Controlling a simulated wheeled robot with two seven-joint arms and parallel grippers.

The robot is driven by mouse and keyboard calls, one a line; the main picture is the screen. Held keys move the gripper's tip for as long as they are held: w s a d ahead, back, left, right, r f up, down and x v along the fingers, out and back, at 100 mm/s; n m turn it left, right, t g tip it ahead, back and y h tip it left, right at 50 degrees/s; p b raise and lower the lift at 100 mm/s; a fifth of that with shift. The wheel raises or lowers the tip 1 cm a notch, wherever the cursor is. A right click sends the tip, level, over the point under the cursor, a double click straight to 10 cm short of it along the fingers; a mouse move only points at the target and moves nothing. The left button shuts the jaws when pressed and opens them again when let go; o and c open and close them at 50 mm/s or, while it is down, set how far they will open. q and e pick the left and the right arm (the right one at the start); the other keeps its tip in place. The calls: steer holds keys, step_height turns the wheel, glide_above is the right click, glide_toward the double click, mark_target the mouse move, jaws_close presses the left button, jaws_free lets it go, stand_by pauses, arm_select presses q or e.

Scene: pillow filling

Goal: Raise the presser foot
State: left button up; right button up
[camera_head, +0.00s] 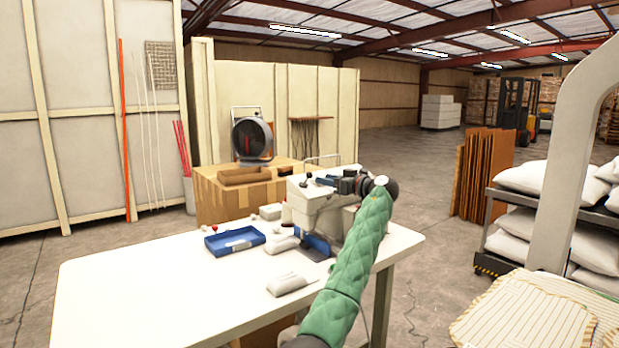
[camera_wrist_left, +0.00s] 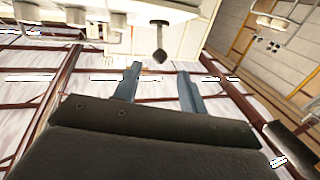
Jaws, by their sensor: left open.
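A white sewing machine (camera_head: 318,214) stands on the white table's far right part. A small dark knob on a thin stem (camera_head: 307,175) sticks up at its upper left; it looks like the presser foot lever. A dark knob on a stem also shows in the left wrist view (camera_wrist_left: 160,54), just beyond and between the fingertips. My left gripper (camera_head: 324,181) is open, with two blue-grey fingers (camera_wrist_left: 158,72) pointing at the knob and nothing between them. My green-sleeved left arm hides part of the machine. The presser foot itself cannot be made out. My right gripper is out of view.
A cardboard box (camera_head: 215,200) stands behind. A cart with white pillows (camera_head: 520,222) and striped fabric (camera_head: 525,315) are at right.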

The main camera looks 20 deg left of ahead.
mark_target(312, 176)
arm_select(q)
steer(key=p+x, duration=0.1)
steer(key=x, duration=0.5)
steer(key=shift+r+p, duration=0.1)
steer(key=shift+p, duration=0.3)
steer(key=shift+x, duration=0.9)
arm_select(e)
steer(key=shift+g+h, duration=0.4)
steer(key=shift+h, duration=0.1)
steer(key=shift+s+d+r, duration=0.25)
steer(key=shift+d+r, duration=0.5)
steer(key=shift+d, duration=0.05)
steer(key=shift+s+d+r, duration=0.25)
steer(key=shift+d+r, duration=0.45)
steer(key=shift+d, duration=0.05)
arm_select(q)
jaws_close()
